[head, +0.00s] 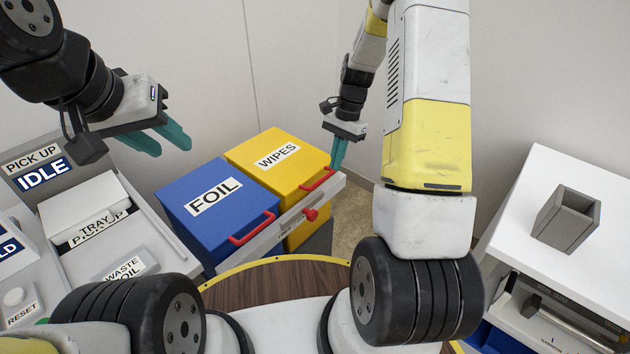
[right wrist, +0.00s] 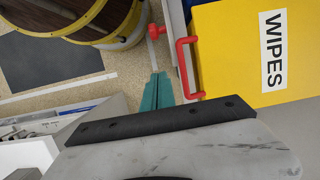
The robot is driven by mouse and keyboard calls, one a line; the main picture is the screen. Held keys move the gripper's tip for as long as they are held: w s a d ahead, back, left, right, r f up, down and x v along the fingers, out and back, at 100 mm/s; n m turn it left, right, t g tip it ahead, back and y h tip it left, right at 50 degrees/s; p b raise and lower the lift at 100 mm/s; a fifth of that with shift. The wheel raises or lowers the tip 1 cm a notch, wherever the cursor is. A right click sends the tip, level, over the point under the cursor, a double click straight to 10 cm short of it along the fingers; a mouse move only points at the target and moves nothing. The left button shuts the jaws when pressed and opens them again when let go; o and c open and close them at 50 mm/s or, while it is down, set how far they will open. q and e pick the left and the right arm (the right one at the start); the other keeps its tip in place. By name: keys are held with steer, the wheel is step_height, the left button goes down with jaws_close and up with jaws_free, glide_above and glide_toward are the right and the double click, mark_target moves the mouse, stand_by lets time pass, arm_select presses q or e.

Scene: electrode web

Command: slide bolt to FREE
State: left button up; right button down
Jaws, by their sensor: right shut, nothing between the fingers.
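The bolt's red knob (head: 311,214) sits on a grey rail (head: 338,186) across the fronts of a blue FOIL bin (head: 215,205) and a yellow WIPES bin (head: 270,150). Small lettering on the rail is too small to read. My right gripper (head: 337,152) is shut and empty, fingers pointing down by the rail's far end, apart from the knob. In the right wrist view its teal fingertips (right wrist: 157,78) are together, with the red knob (right wrist: 155,32) beyond them. My left gripper (head: 170,144) is open and empty, up at the left above the trays.
Red handles (head: 318,180) stick out from the bin fronts; the WIPES handle (right wrist: 186,66) is close beside my right fingers. A round wooden table (head: 270,283) is in front. At left are a tray station (head: 90,205) and IDLE sign (head: 42,175); at right, a white cabinet (head: 545,210) with a grey holder.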

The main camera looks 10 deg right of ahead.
mark_target(308, 213)
steer(key=shift+f, duration=0.2)
steer(key=s+a+f, duration=0.4)
steer(key=a+f, duration=0.1)
steer(key=f, duration=0.5)
steer(key=shift+f, duration=0.35)
steer(key=shift+s+a, duration=0.1)
steer(key=shift+a, duration=0.05)
steer(key=s+a, duration=0.4)
steer(key=a, duration=0.1)
steer(key=shift+s+a, duration=0.1)
